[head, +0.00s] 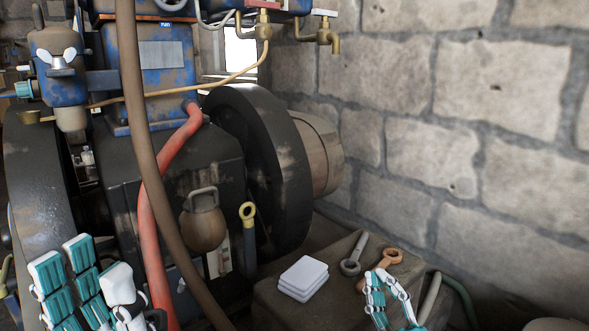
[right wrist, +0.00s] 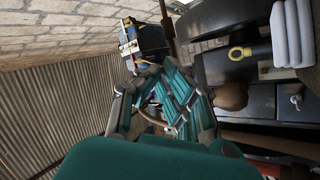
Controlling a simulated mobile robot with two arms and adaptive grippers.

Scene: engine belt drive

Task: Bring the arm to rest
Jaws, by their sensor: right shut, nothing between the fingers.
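My right gripper (head: 388,285) is at the lower right of the head view, in front of the stone-coloured block. Its fingers are shut with nothing between them. In the right wrist view its teal-padded fingers (right wrist: 167,85) meet in the middle of the picture. My left gripper (head: 88,280) is at the lower left of the head view, in front of the engine's dark wheel. Its teal pads show, but I cannot tell whether it is open or shut. No held thing shows in it.
The engine has a dark flywheel (head: 262,165), a red hose (head: 160,190) and a brown belt (head: 134,90). A stack of white pads (head: 302,277), a grey wrench (head: 353,256) and an orange-brown ring-ended tool (head: 391,257) lie on the block (head: 270,291). A stone wall (head: 460,120) stands at the right.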

